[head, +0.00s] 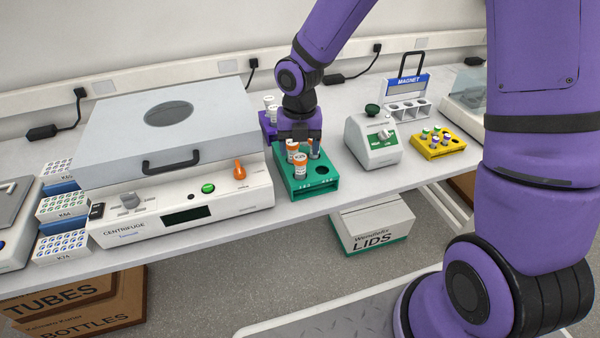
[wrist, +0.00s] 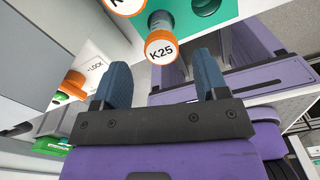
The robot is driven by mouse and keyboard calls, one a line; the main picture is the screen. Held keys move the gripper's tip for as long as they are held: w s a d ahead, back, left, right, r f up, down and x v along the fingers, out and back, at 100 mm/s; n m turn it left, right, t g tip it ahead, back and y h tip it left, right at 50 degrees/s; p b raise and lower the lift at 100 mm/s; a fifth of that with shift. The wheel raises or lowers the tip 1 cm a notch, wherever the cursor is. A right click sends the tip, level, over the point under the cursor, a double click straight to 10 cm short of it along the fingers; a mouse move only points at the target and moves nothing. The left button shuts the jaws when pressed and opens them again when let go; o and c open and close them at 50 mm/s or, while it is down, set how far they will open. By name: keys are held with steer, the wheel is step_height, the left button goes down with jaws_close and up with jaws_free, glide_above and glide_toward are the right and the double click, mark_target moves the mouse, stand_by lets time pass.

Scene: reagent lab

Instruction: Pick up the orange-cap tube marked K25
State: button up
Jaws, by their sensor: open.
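The orange-cap tube marked K25 (wrist: 161,49) shows in the wrist view, its cap facing the camera and lying between the lines of my two fingers. My gripper (wrist: 163,62) is open, with one blue finger on each side of the cap and no visible contact. Another orange cap (wrist: 126,3) is cut off at the top edge beside it. In the head view my gripper (head: 300,140) is over the back part of the green rack (head: 313,188), which holds a few orange-cap tubes (head: 300,166). I cannot read their marks there, and my gripper partly hides them.
The centrifuge (head: 180,165) stands close on the left of the green rack. A purple rack (head: 266,125) with white-capped tubes is behind it. A small white-and-green device (head: 373,143), a magnet rack (head: 405,103) and a yellow rack (head: 436,152) stand to the right.

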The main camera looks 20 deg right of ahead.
mark_target(300, 157)
steer(key=shift+d+f, duration=0.1)
steer(key=shift+f, duration=2.95)
steer(key=c, duration=1)
